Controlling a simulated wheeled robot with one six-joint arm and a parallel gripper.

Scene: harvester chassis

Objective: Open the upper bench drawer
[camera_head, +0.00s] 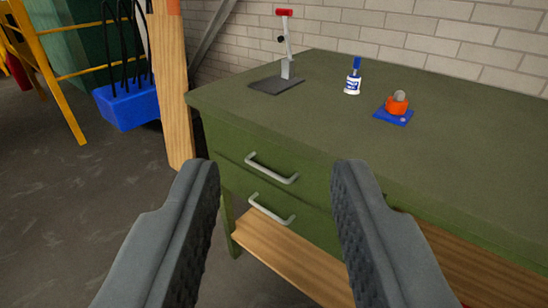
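The green bench (300,115) stands ahead and to the right. Its upper drawer (233,155) is shut, its front flush with the bench, with a pale bar handle (271,168). A lower drawer with a similar handle (271,209) sits just below. My gripper (276,180) is open and empty, with its two grey fingers wide apart. In the picture both handles show between the fingers, beyond them, and nothing touches the fingers. The right finger hides the right part of the drawer fronts.
On the bench top stand a red-topped lever device (285,50), a blue-capped bottle (353,80) and an orange item on a blue base (396,107). A wooden post (168,85), blue bin (127,104) and yellow frame (50,80) stand left. Dark floor (60,220) is clear.

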